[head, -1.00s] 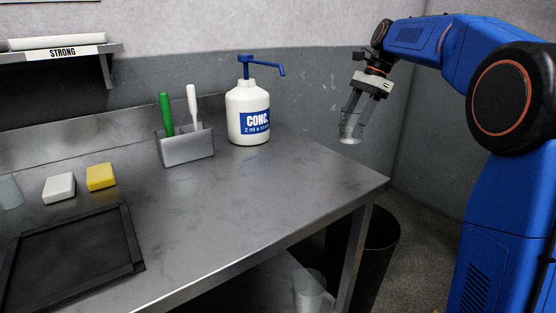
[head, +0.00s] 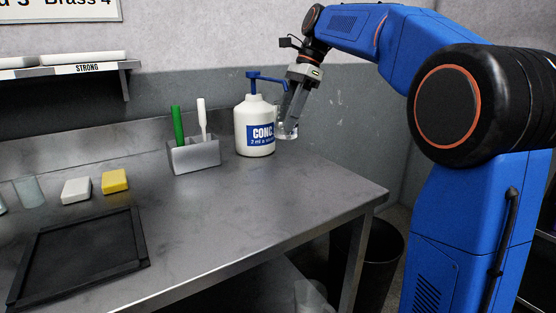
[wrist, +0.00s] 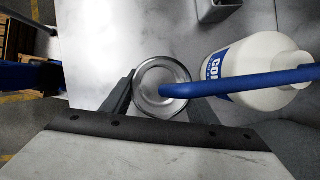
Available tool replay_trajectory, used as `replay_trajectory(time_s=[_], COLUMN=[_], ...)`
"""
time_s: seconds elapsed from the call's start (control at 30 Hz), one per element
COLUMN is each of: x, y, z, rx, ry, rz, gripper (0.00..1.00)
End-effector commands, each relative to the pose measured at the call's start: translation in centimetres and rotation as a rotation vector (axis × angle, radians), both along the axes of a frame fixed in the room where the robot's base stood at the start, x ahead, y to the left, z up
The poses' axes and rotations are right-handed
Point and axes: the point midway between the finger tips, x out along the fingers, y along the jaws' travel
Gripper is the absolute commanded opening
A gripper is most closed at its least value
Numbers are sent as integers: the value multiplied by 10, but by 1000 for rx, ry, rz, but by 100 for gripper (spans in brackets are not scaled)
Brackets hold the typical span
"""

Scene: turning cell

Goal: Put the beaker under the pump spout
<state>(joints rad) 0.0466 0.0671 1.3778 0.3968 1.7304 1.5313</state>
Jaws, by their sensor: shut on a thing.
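The clear beaker (head: 287,135) is between the fingers of my gripper (head: 290,128), just right of the white pump bottle (head: 254,128) on the bench. My gripper is shut on it. In the wrist view the beaker (wrist: 152,78) is seen from above, with a finger on each side. The blue pump spout (wrist: 240,82) reaches in from the right, and its tip overlaps the beaker's mouth there. I cannot tell whether the beaker's base touches the bench.
A metal holder (head: 195,155) with a green and a white handle stands left of the bottle. A white block (head: 76,190), a yellow block (head: 115,181) and a black tray (head: 80,255) lie further left. A dark bin (head: 375,265) stands beyond the bench's right end.

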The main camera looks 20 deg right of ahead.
Motion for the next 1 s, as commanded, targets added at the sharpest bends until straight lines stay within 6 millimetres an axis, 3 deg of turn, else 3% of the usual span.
replay_trajectory(time_s=[0.2,0.47,0.73,1.0], x=[-1,0,-1,0], y=[0,0,0,0], z=[-33,-48,-81,-85], rx=[0,0,0,0], ry=[1,0,1,-1], rz=[-1,0,0,0], gripper=[26,26,26,26])
